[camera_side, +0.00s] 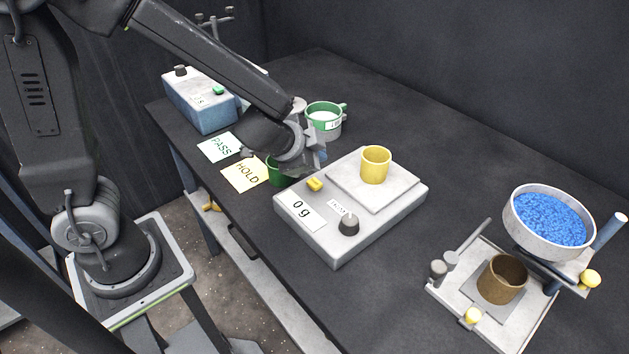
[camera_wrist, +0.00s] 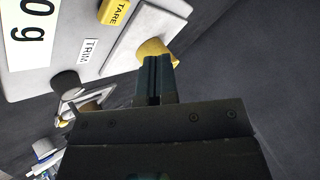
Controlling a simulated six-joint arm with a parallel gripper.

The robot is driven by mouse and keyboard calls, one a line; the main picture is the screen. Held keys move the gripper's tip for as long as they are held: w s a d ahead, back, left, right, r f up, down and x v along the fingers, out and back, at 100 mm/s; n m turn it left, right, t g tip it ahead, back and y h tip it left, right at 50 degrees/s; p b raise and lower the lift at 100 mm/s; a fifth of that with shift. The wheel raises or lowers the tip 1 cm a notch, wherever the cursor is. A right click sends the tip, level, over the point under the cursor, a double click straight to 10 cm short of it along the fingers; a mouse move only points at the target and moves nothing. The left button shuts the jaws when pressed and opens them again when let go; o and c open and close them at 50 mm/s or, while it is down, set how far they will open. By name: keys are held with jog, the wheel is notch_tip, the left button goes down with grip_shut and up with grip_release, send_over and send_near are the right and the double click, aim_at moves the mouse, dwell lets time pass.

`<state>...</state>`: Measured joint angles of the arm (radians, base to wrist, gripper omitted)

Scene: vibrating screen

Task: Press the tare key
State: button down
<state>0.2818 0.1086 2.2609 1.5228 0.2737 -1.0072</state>
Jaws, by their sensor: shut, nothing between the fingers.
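The tare key (camera_side: 315,185) is a small yellow button at the back left of the white balance (camera_side: 318,240). In the wrist view the key (camera_wrist: 114,11), lettered TARE, lies at the top edge, partly cut off. The balance display (camera_side: 301,209) reads 0 g. A yellow cup (camera_side: 376,166) stands upright on the weighing pan (camera_side: 346,190). My gripper (camera_side: 318,157) is shut and empty, above and behind the key in the side view, apart from it. In the wrist view its closed fingers (camera_wrist: 155,72) overlap the yellow cup (camera_wrist: 152,47).
A dark TRIM knob (camera_side: 348,225) sits at the balance's front. PASS (camera_side: 221,147) and HOLD (camera_side: 246,174) cards lie left, with a green cup (camera_side: 277,172) by HOLD. A green-rimmed container (camera_side: 324,122) stands behind. A bowl of blue grains (camera_side: 549,217) and brown cup (camera_side: 502,279) are right.

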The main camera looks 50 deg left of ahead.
aim_at(315, 184)
jog(key=shift+f, duration=1.8)
jog(key=shift+f, duration=0.1)
dwell(0.8)
jog(key=shift+f, duration=0.3)
jog(key=shift+f, duration=0.45)
dwell(0.5)
jog(key=shift+r, duration=0.9)
jog(key=shift+r, duration=2.5)
